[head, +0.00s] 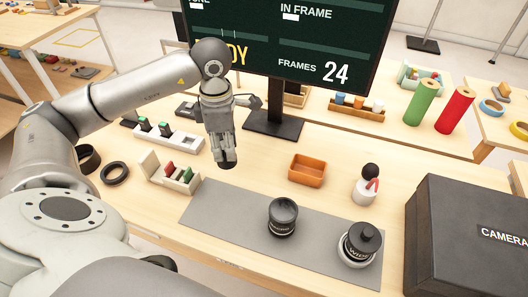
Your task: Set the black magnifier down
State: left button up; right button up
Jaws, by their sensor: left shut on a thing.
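My left gripper (226,152) points down above the table, behind the left part of the grey mat (235,208). It is shut on a small dark thing at its fingertips, which looks like the black magnifier (228,164). The fingers hide most of it, so its shape is hard to tell. It seems to be held above the tabletop, apart from the mat. My right gripper is not in view.
On the mat stand a black lens (283,217) and a wipes jar (359,246). Behind are an orange tray (307,169) and a blower (367,185). A card holder (170,174) and black ring (115,173) sit left. A camera case (470,235) fills the right. The mat's left part is bare.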

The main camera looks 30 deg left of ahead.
pick_arm(q)
jog(key=w+f+p, duration=0.1)
jog(key=w+f, duration=0.1)
jog(key=w, duration=0.1)
jog(key=w+d+f+p, duration=0.1)
jog(key=w+f, duration=0.2)
jog(key=w, duration=0.1)
jog(key=w+d+f+p, duration=0.1)
jog(key=w+f, duration=0.2)
jog(key=w, duration=0.1)
jog(key=shift+d+f, duration=0.1)
jog(key=shift+f, duration=0.1)
jog(key=shift+w+f, duration=0.25)
notch_tip(320, 180, down, 2)
jog(key=shift+f+p, duration=0.1)
jog(key=shift+p, duration=0.7)
jog(key=shift+f, duration=0.6)
jog(key=o, duration=1)
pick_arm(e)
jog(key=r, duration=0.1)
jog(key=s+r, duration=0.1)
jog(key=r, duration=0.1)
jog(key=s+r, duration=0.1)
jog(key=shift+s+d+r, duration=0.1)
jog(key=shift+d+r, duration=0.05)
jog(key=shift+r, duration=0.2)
